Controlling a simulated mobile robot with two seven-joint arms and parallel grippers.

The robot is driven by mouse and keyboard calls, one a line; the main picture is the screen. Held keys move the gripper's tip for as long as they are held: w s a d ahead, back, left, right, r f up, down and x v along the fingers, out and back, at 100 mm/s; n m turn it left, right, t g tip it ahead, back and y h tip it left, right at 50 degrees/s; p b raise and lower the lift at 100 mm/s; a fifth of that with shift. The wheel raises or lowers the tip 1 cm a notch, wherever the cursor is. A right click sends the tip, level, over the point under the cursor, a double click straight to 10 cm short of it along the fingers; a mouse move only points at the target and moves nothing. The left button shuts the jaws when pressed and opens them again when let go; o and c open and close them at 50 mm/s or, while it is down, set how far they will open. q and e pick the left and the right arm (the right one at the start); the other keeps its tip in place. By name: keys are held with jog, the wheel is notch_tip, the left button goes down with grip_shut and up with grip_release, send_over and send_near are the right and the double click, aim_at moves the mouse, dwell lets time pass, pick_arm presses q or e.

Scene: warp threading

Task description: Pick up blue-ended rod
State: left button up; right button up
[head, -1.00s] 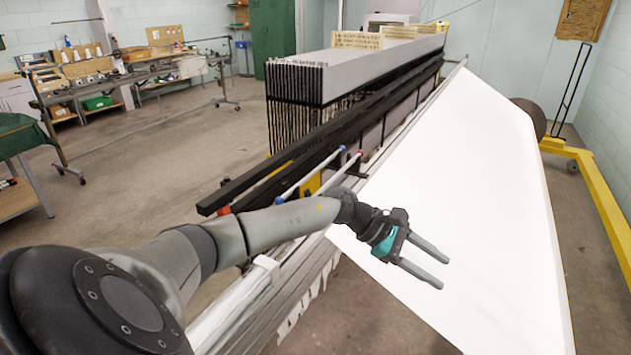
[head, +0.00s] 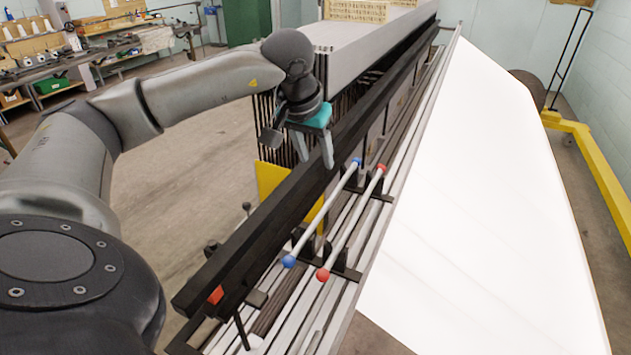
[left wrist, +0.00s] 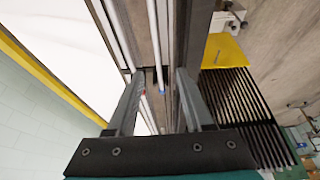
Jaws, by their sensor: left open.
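The blue-ended rod (head: 326,212) is a thin pale rod with a blue ball at each end. It lies in black holders on the loom's rails, left of a similar red-ended rod (head: 352,220). My left gripper (head: 315,164) is open and empty, pointing down above the black beam, just left of the blue rod's far end. In the left wrist view the blue-ended rod (left wrist: 161,60) shows in the gap between the spread fingers (left wrist: 157,85), with the red-ended rod (left wrist: 150,40) close beside it. My right gripper is not in view.
The long black beam (head: 262,222) runs along the left of the rods. A hanging rack of dark strips (head: 281,127) stands behind my gripper. A large white sheet (head: 470,200) slopes away to the right of the rails.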

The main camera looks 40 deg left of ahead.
pick_arm(q)
send_near(329, 201)
jog(key=x, duration=0.2)
jog(key=shift+w+a+f, duration=0.3)
jog(key=shift+a, duration=0.05)
jog(key=shift+w+f, duration=0.15)
jog(key=shift+f, duration=0.3)
jog(key=x, duration=0.3)
jog(key=shift+d+f, duration=0.2)
jog(key=shift+f, duration=0.1)
jog(key=shift+w+a+f, duration=0.1)
jog(key=shift+w+f, duration=0.05)
jog(key=shift+f, duration=0.4)
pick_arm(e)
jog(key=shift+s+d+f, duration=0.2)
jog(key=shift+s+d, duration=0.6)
pick_arm(q)
jog(key=shift+c, duration=0.2)
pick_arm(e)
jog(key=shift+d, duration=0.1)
